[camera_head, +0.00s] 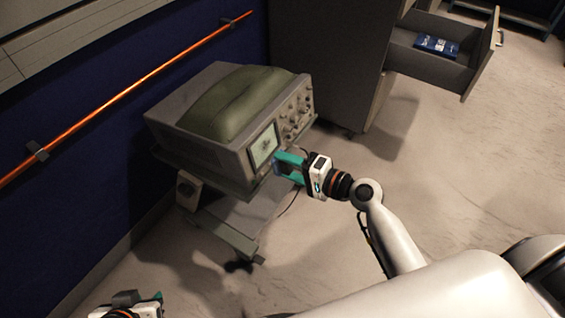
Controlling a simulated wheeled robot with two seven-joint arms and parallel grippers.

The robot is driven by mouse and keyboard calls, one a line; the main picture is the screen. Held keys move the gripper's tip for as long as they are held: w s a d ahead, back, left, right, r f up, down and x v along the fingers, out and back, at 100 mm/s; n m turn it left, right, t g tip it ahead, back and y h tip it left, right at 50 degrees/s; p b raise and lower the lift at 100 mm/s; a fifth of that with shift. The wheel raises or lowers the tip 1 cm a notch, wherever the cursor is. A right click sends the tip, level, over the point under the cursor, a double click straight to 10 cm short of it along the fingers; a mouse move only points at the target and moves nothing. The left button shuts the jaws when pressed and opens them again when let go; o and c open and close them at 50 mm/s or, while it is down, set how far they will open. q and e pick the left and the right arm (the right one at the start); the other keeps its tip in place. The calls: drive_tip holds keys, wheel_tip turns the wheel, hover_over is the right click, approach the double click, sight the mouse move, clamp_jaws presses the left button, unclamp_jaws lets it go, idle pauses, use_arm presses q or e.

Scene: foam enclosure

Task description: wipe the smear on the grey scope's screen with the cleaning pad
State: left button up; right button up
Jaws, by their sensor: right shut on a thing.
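The grey scope (193,144) stands on a wheeled cart, its front turned to the right. Its small pale-green screen (259,156) faces my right gripper, and a dark smear (266,145) shows near the middle of the screen. My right gripper (284,166), with teal fingers, is just right of and below the screen. It is shut on a small bluish thing, apparently the cleaning pad (278,168), mostly hidden by the fingers. I cannot tell whether the pad touches the scope. My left gripper (157,297) is at the bottom left edge, partly cut off, away from the scope; its opening cannot be made out.
A green padded bag (238,100) lies on top of the scope. The cart (232,236) has a lower shelf and casters. A dark cabinet (325,60) stands behind, with an open drawer (430,68) holding a blue box (437,46). An orange rail (120,95) runs along the blue wall. Floor at right is clear.

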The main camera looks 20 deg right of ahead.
drive_tip(key=shift+v, duration=1.2)
use_arm(q)
drive_tip(key=shift+a, duration=0.15)
use_arm(e)
drive_tip(key=shift+f, duration=0.1)
use_arm(q)
drive_tip(key=shift+w, duration=0.1)
use_arm(e)
drive_tip(key=shift+s+d, duration=0.1)
